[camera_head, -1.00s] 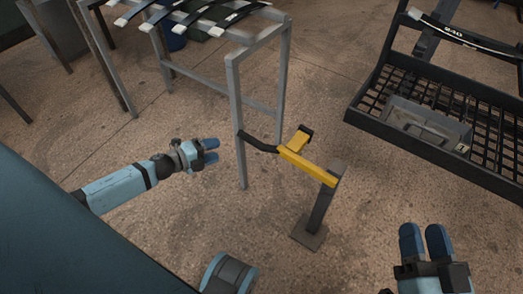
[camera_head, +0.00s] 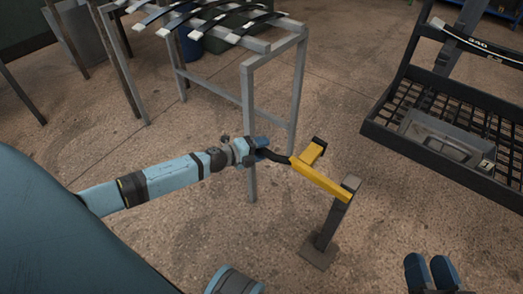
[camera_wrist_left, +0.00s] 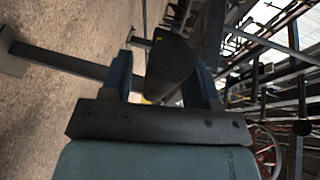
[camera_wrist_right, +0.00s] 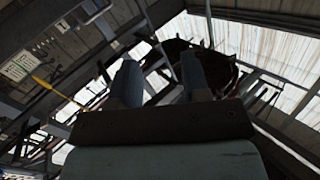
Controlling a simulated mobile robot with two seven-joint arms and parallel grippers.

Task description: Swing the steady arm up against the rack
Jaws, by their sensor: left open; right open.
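The steady arm is a yellow bar (camera_head: 322,181) with a black handle (camera_head: 279,157) at its left end and a short yellow side piece. It sits on a grey post (camera_head: 332,222) with a square foot and reaches out level towards the rack (camera_head: 250,110), a grey metal frame. My left gripper (camera_head: 264,149) is at the handle's end. In the left wrist view the dark handle (camera_wrist_left: 172,66) lies between its two open fingers; contact cannot be told. My right gripper (camera_head: 432,268) is open and empty at the bottom right, far from the arm.
Several dark leaf springs (camera_head: 232,25) with pale ends lie across the rack's top. A black mesh shelf (camera_head: 385,128) with a grey metal case (camera_head: 450,138) stands at the right. A blue bin (camera_head: 190,47) is behind the rack. The floor around the post is clear.

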